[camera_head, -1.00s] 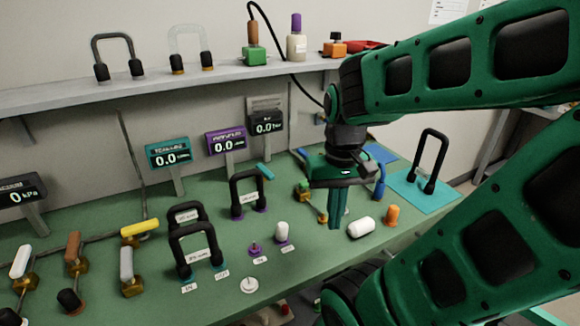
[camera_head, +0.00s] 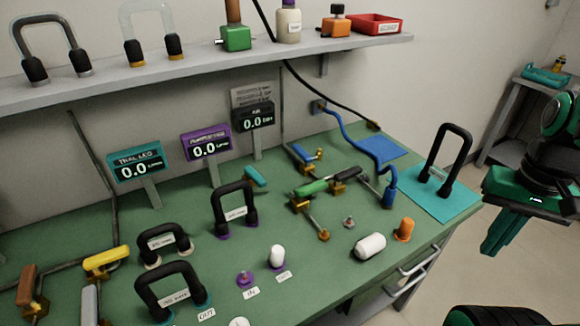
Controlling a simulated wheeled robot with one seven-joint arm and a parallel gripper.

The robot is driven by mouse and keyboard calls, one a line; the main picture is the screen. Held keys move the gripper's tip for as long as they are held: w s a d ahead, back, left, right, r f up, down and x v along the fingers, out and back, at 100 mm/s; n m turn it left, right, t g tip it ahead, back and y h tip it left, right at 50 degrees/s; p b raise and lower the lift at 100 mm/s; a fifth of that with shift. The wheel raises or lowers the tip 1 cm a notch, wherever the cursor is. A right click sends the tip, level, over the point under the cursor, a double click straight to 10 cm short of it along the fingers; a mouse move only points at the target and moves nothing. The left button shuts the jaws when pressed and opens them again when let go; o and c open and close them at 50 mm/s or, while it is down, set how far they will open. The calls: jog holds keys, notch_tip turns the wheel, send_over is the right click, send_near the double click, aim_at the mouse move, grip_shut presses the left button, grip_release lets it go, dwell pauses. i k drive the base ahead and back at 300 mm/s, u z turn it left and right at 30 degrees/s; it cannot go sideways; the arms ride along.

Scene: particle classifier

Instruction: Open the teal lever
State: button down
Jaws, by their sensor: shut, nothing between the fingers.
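A short teal lever handle (camera_head: 256,176) lies on the green bench, behind the black U-shaped tube with purple feet (camera_head: 235,210). What it is mounted on is hard to make out. My gripper (camera_head: 498,238) is at the right side of the view, beyond the bench's right edge, with its teal fingers pointing down and closed together. It is empty and well apart from the lever.
A green-handled valve (camera_head: 312,187) and a blue-handled one (camera_head: 299,153) stand right of the teal handle. A black U-tube stands on a teal mat (camera_head: 425,203). A shelf (camera_head: 200,68) runs above.

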aim_at(251, 173)
jog(key=z, duration=1.15)
jog(key=k, duration=1.6)
jog(key=u, duration=1.25)
jog(key=i, duration=1)
jog(key=z, duration=0.05)
